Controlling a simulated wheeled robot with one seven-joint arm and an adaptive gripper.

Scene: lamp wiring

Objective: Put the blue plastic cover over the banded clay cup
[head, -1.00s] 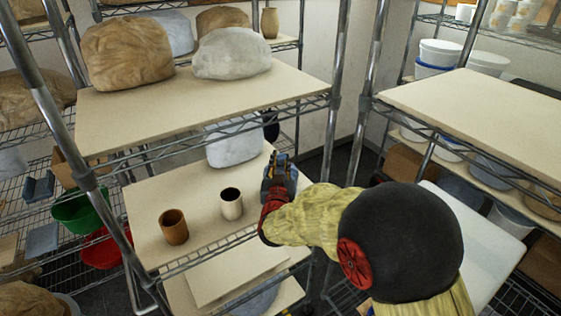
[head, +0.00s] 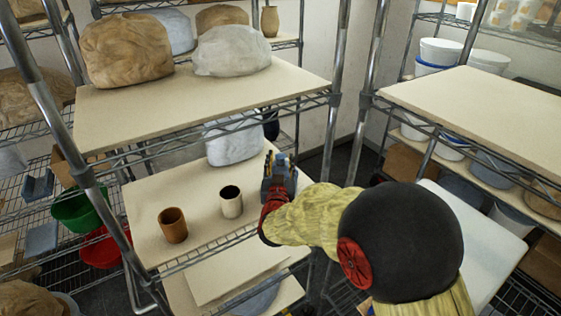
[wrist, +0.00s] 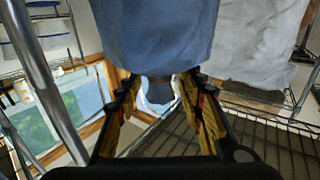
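On the middle shelf board stand a brown clay cup (head: 173,225) and a cream cup with a dark inside (head: 231,203). Both are uncovered; bands are too small to make out on either. In the wrist view a large blue form (wrist: 155,35) fills the top middle, just beyond the fingertips.
An upper shelf board (head: 200,100) with wrapped clay lumps (head: 127,52) hangs over the middle one. Metal posts (head: 338,100) stand close to my arm. Green (head: 75,208) and red (head: 102,250) bowls sit at left. The board around the cups is clear.

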